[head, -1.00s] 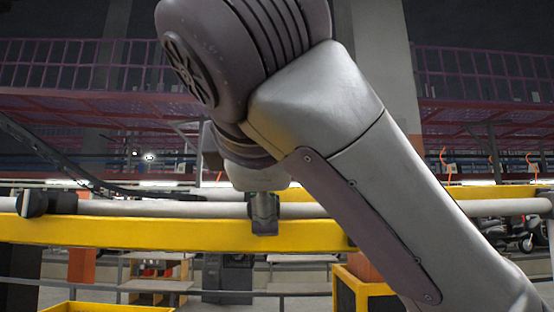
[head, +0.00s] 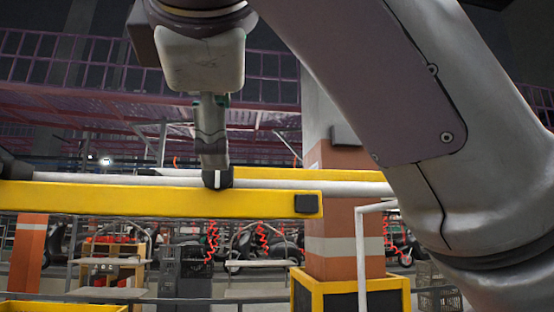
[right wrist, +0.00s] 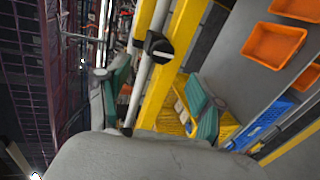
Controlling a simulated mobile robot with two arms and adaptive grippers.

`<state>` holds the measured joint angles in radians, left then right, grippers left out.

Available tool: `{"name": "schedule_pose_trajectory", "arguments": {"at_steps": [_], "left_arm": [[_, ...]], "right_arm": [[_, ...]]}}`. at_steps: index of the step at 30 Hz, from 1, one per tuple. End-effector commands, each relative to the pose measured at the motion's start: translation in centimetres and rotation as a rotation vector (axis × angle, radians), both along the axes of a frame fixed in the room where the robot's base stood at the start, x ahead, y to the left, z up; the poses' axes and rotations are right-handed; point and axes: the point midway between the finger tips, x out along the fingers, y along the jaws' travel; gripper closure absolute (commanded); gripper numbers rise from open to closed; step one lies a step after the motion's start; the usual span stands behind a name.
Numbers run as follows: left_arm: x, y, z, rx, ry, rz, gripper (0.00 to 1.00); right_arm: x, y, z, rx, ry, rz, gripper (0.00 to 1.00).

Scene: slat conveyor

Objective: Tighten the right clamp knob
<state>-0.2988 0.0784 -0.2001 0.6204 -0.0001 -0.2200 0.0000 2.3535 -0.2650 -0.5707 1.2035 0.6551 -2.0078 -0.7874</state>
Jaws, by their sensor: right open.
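The right clamp knob (head: 217,179) is black with a white mark and sits on the pale rail in the head view. In the right wrist view the knob (right wrist: 158,46) shows on the rail beside the yellow beam. My right gripper (head: 214,158) overlaps the knob's upper part in the head view; contact cannot be told there. In the right wrist view my right gripper (right wrist: 158,76) is open, its green-padded fingers apart on either side of the rail, with the knob beyond the gap between them. My left gripper is not in view.
The yellow beam (head: 120,198) runs below the pale rail (head: 310,187) and ends in a black cap. Another black fitting (head: 10,170) is at the far left. A striped pillar (head: 340,225) stands behind. Orange trays (right wrist: 273,45) and a blue crate (right wrist: 260,127) lie to the right in the wrist view.

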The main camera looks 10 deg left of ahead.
Motion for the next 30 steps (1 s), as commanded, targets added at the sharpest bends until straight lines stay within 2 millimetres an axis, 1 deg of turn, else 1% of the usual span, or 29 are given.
{"name": "schedule_pose_trajectory", "arguments": {"at_steps": [1, 14, 24, 30], "left_arm": [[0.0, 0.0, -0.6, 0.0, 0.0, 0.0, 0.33], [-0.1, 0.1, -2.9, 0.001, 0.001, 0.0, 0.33], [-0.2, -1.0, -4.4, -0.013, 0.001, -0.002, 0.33], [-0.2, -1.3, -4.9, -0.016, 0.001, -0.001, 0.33]], "right_arm": [[-0.4, -0.2, -0.2, 0.001, -0.002, -0.002, 0.33], [-3.3, -1.0, -0.2, 0.0, -0.002, -0.002, 0.33], [-5.6, -1.6, -0.2, 0.001, -0.001, -0.002, 0.33], [-6.5, -1.9, -0.1, 0.001, 0.0, -0.001, 0.33]]}}
